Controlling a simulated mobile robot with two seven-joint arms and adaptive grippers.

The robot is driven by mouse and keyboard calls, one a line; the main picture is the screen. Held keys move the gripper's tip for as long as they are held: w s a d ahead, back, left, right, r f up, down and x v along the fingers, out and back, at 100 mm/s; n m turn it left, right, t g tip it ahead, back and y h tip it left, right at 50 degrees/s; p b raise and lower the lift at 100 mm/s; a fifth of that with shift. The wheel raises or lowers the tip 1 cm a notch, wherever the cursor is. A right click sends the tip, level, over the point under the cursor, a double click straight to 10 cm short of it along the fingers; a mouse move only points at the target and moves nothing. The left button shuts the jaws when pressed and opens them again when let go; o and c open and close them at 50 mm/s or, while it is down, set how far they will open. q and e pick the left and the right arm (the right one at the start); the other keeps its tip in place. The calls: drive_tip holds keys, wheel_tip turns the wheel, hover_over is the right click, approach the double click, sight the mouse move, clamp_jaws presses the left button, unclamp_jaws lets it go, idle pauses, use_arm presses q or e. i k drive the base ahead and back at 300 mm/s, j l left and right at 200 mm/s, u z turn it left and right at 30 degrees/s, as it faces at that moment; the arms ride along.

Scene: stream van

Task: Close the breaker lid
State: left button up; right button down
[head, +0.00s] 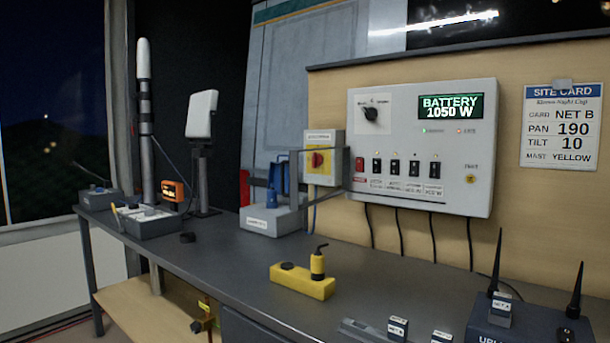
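The white power panel (422,110) is on the wooden wall behind the bench. Its display (451,107) reads BATTERY 1050 W. A row of breakers on its lower part is uncovered: a red one (360,164) at the left and several black ones (395,168) to its right. Neither of my grippers is in view.
A grey box with a yellow plate and red knob (317,160) hangs left of the panel. On the dark bench (215,262) stand a grey box (272,221), a yellow block (302,282) with a black plug, and antenna gear at front right. The bench below the panel is mostly clear.

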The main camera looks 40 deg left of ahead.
sight(292, 161)
drive_tip(key=j, duration=0.55)
drive_tip(key=k+j+z, duration=0.1)
drive_tip(key=j, duration=1.05)
drive_tip(key=k+j+z, duration=0.15)
drive_tip(key=j, duration=1)
drive_tip(key=k+j+z, duration=0.1)
drive_tip(key=j, duration=0.45)
